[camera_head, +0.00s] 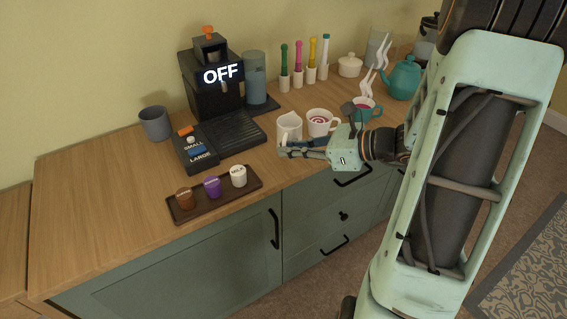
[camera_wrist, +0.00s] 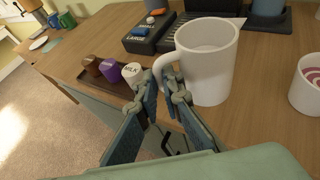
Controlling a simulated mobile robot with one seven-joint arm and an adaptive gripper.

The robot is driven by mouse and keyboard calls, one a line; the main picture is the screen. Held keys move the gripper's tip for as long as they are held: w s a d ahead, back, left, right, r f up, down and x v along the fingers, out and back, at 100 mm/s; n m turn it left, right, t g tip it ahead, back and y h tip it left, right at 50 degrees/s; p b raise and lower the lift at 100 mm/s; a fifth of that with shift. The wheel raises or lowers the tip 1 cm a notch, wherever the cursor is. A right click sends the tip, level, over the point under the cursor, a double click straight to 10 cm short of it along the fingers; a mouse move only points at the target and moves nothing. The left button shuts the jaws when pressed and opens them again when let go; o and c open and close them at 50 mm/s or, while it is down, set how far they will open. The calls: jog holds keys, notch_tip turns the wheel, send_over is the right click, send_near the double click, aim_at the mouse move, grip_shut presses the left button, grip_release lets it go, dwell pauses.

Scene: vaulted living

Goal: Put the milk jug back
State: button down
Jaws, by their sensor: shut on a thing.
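The milk jug (camera_head: 289,125) is a plain white vessel with a handle, upright near the counter's front edge, left of a white cup. In the wrist view the jug (camera_wrist: 208,62) is large, with its handle on the left side, toward my fingers. My gripper (camera_head: 287,149) reaches in from the right, in front of the jug. In the wrist view my gripper (camera_wrist: 165,82) is closed on the jug's handle. I cannot tell whether the jug's base touches the counter.
The white cup with a red swirl (camera_head: 320,122) stands close right of the jug. The coffee machine (camera_head: 208,88) is behind left; a dark pod tray (camera_head: 215,195) lies left along the front edge. A teal mug (camera_head: 364,110) and teapot (camera_head: 404,78) stand right. Counter at far left is clear.

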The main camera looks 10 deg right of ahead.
jog(key=shift+w+a+f, duration=0.45)
jog(key=shift+w+f, duration=0.15)
jog(key=shift+f, duration=0.25)
jog(key=shift+w+a+f+b, duration=0.15)
jog(key=shift+f+b, duration=0.35)
jog(key=shift+f, duration=1.25)
jog(key=shift+f, duration=0.1)
jog(key=shift+f, duration=0.15)
jog(key=c, duration=2.1)
grip_release()
jog(key=shift+r, duration=0.25)
jog(key=p+v, duration=0.1)
jog(key=v, duration=1.1)
